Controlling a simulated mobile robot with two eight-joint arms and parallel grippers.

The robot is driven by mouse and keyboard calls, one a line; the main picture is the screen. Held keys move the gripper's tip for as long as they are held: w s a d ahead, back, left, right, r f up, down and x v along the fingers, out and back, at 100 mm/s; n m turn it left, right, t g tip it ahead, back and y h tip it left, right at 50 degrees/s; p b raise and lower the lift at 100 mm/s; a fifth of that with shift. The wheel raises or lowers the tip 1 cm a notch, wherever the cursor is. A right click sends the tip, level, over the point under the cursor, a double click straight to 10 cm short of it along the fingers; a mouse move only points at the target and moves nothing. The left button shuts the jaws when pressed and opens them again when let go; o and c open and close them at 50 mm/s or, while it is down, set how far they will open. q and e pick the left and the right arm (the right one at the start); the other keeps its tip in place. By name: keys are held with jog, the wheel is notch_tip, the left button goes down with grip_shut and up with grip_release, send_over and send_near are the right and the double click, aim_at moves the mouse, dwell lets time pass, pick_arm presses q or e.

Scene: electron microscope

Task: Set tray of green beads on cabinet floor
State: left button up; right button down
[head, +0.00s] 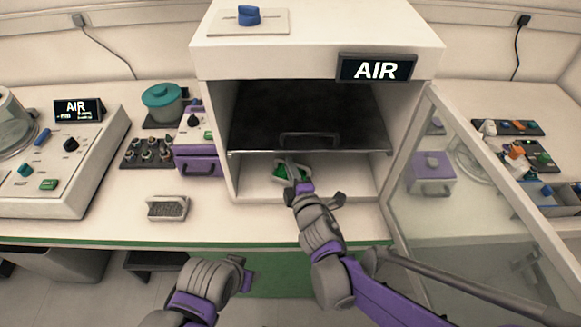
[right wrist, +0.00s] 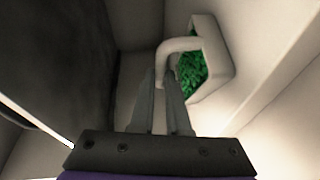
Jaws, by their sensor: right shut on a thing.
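The tray of green beads (head: 281,172) is inside the lower part of the white cabinet, below the dark shelf. In the right wrist view the tray (right wrist: 212,62) is white with a looped handle (right wrist: 178,45) and holds green beads. My right gripper (head: 292,168) reaches into the cabinet and is shut on the tray's handle; its fingers also show in the right wrist view (right wrist: 168,95). The cabinet floor (head: 340,178) is bare around the tray. I cannot tell whether the tray touches the floor. My left gripper (head: 246,277) is low in front of the bench; its jaw state is unclear.
The dark shelf (head: 310,110) with a front handle hangs above my right gripper. The glass door (head: 440,190) stands open at the right. A brush-like block (head: 167,208) lies on the bench at left, and a purple box (head: 197,160) stands beside the cabinet.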

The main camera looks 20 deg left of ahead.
jog(key=c, duration=0.9)
grip_release()
jog(key=shift+r, duration=0.1)
jog(key=v, duration=1.2)
jog(key=shift+r, duration=0.1)
